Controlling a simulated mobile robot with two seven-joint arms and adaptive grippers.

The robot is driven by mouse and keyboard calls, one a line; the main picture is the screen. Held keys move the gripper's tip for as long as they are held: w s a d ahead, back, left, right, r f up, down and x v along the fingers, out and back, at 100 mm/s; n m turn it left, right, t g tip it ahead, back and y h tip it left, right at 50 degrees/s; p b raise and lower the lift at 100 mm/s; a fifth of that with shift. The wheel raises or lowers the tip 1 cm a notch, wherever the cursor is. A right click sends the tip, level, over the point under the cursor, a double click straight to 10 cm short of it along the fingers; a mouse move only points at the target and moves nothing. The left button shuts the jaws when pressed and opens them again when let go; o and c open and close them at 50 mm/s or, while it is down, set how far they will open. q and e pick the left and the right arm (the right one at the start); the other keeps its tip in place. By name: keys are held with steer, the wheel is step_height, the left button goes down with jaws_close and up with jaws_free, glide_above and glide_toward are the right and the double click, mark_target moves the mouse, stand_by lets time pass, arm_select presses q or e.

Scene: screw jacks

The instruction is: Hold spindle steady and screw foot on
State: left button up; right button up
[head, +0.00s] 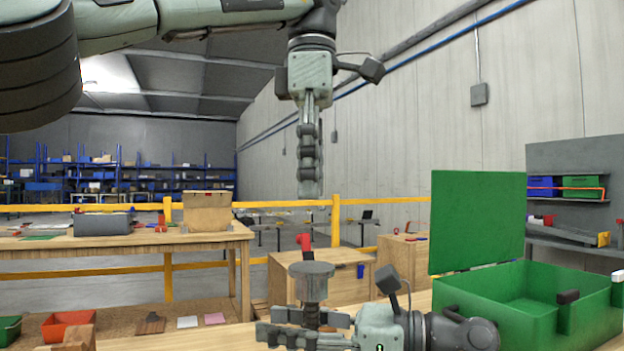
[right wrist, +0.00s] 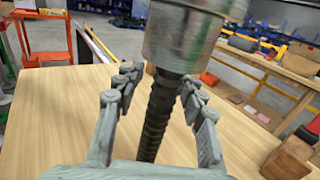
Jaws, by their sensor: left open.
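A dark threaded spindle (head: 310,317) stands roughly upright, and it also shows in the right wrist view (right wrist: 157,118). A grey metal foot (head: 311,285), wide and round at the top, sits on its upper end; its lower part shows in the right wrist view (right wrist: 182,35). Whether the thread is engaged cannot be seen. My right gripper (head: 270,322) lies level with its fingers on both sides of the spindle, below the foot. In the right wrist view a gap shows beside the spindle. My left gripper (head: 310,192) points down, open and empty, above the foot.
A green box (head: 500,320) with its lid raised (head: 477,222) stands on the table at the right. A wooden block (right wrist: 287,160) lies at the right edge of the right wrist view. The wooden tabletop (right wrist: 60,120) is otherwise mostly clear there. Another workbench (head: 130,243) stands beyond.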

steer(key=v, duration=1.2)
